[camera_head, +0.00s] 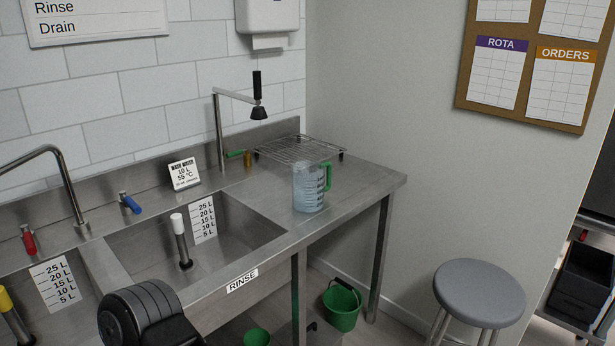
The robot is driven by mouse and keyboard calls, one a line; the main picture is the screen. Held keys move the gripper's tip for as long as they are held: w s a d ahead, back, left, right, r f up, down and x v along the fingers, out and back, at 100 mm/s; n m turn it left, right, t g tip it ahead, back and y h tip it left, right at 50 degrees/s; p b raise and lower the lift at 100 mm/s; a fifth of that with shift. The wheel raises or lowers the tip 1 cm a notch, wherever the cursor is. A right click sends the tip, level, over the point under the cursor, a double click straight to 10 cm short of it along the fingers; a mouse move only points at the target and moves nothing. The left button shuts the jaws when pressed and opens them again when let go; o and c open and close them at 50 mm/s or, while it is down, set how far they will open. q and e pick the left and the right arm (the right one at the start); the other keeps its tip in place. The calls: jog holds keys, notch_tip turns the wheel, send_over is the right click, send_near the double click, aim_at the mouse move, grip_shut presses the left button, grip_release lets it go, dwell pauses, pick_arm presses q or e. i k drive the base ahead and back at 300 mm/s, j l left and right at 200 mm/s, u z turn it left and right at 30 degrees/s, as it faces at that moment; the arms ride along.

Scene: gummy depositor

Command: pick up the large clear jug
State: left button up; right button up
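The large clear jug (308,189) stands upright on the steel drainboard (362,186), right of the rinse basin. It has a green handle on its right side and dark measuring marks on its wall. It looks empty, but I cannot be sure. A black rounded link at the bottom left looks like part of my arm. Neither of my grippers is in view.
A wire rack (300,149) lies just behind the jug. The rinse basin (225,247) holds a white-topped standpipe (181,240). A spray tap (219,135) rises behind it. A stool (478,292) and a green bucket (341,309) stand on the floor.

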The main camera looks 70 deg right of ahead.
aim_at(309, 188)
jog(key=k+l, duration=0.25)
jog(key=l, duration=0.2)
jog(key=k+l, duration=0.2)
jog(key=l, duration=0.25)
jog(key=k+l+u, duration=0.1)
jog(key=k+l, duration=0.15)
jog(key=l, duration=0.2)
jog(key=k+l, duration=0.2)
jog(key=l, duration=0.25)
jog(key=k+l, duration=0.25)
jog(key=l, duration=0.2)
jog(key=k+l+u, duration=0.1)
jog(key=k+l, duration=0.15)
jog(key=l, duration=0.2)
